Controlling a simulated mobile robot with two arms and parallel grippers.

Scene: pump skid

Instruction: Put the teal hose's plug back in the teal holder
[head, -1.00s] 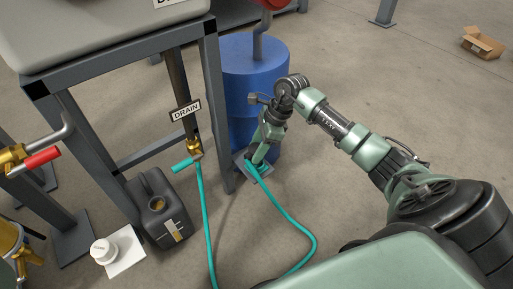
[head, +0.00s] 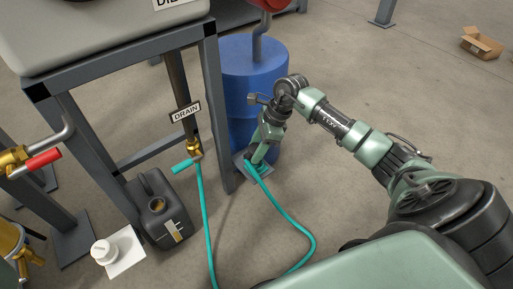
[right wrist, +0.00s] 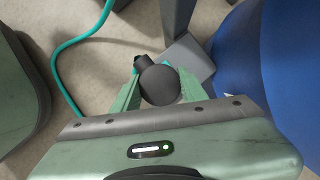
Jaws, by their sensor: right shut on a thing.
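My right gripper (head: 257,160) is low beside the leg of the grey stand, in front of the blue drum. In the right wrist view its fingers (right wrist: 158,88) are closed on the sides of a dark round-ended plug (right wrist: 160,86). The teal hose (head: 312,238) runs from the gripper along the floor in a loop; it also shows in the right wrist view (right wrist: 68,45). Another stretch of teal hose hangs below the drain valve (head: 195,147). Some teal shows beyond the plug, but I cannot tell whether it is the holder. My left gripper is out of view.
The blue drum (head: 242,75) stands close behind the right gripper. The stand's leg (head: 216,110) is just left of it. A dark jerrycan (head: 160,212) and a white cap on a white sheet (head: 125,245) are on the floor at left.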

